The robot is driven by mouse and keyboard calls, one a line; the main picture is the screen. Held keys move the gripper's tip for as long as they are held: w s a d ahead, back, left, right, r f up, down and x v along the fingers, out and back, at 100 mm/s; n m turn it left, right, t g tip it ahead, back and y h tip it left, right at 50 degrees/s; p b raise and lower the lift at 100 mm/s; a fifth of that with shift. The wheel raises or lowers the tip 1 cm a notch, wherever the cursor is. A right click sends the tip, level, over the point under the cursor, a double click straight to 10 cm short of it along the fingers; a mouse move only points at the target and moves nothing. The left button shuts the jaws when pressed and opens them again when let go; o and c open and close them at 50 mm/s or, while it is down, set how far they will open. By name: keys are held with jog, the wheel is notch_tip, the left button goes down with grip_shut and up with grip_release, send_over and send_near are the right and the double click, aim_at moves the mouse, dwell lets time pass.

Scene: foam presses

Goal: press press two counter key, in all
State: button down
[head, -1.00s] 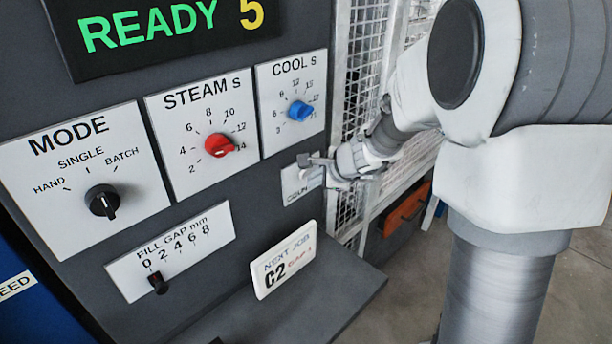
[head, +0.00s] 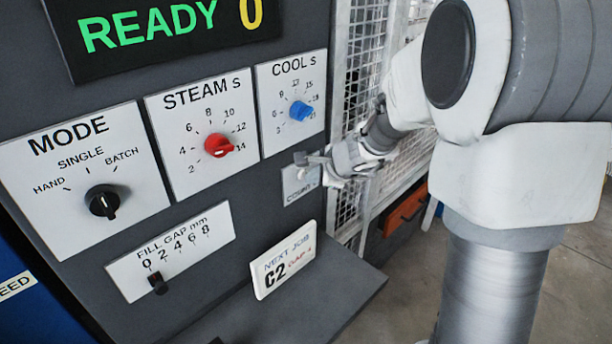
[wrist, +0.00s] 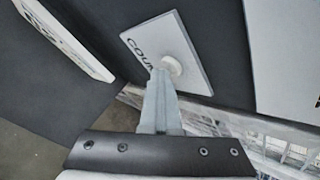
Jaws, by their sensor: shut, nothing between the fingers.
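The counter plate (head: 296,190), with partly covered lettering, is at the lower right of the dark press panel. In the wrist view the plate (wrist: 193,38) bears a round pale counter key (wrist: 174,64). My gripper (head: 308,160) is shut and empty in front of the plate. In the wrist view the fingertips (wrist: 161,78) overlap the key's lower left edge; I cannot tell whether they touch it. The display (head: 170,28) reads READY in green and 0 in yellow.
The mode (head: 60,205), steam (head: 188,165) and cool (head: 275,92) dial plates and the fill gap slider plate (head: 200,236) are on the panel. A job card (head: 284,258) stands on the ledge (head: 345,300) below. A mesh fence (head: 362,75) is right of the panel.

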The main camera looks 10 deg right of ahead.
jog(key=shift+s, duration=0.1)
jog(key=shift+s+d+b, duration=0.3)
jog(key=shift+s+d, duration=0.15)
jog(key=shift+s, duration=0.15)
jog(key=s+d, duration=0.1)
jog(key=s, duration=0.1)
jog(key=s+d+b, duration=0.1)
jog(key=s+d, duration=0.1)
dwell(0.4)
dwell(0.5)
